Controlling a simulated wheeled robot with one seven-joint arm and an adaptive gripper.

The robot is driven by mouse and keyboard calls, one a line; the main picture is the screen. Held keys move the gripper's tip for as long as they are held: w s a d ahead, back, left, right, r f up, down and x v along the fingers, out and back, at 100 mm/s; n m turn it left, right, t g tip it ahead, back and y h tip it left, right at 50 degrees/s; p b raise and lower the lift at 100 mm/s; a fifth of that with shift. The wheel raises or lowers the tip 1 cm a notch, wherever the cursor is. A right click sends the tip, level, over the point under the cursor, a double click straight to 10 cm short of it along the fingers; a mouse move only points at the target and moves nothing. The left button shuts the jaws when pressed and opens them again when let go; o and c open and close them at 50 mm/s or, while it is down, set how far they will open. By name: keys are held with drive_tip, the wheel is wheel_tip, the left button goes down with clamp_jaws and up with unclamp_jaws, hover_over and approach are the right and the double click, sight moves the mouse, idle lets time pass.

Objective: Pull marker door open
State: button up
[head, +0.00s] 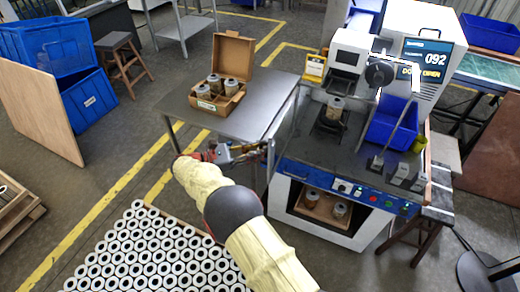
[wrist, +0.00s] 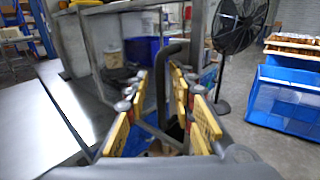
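The marker (head: 350,60) is the machine at the right, with a lit screen (head: 425,62) reading 092 and a partly covered line ending in "OPEN". In the wrist view a grey-framed, see-through panel (wrist: 93,60), which looks like its door, stands ahead. A dark bent bar (wrist: 163,90), seemingly the door handle, runs between my fingers. My gripper (head: 262,147) is at the left side of the marker bench, by the metal table. In the wrist view its yellow-padded fingers (wrist: 160,95) stand apart with the bar between them; contact cannot be told.
A metal table (head: 262,105) bears an open cardboard box (head: 232,52) with cartridges. A cartridge (head: 335,105) stands in the marker, near a blue bin (head: 392,125). Many white rings lie below my arm. A black fan (wrist: 245,25) and blue bins (wrist: 285,98) stand at the right in the wrist view.

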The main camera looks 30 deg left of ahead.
drive_tip(key=v, duration=1.2)
idle(0.5)
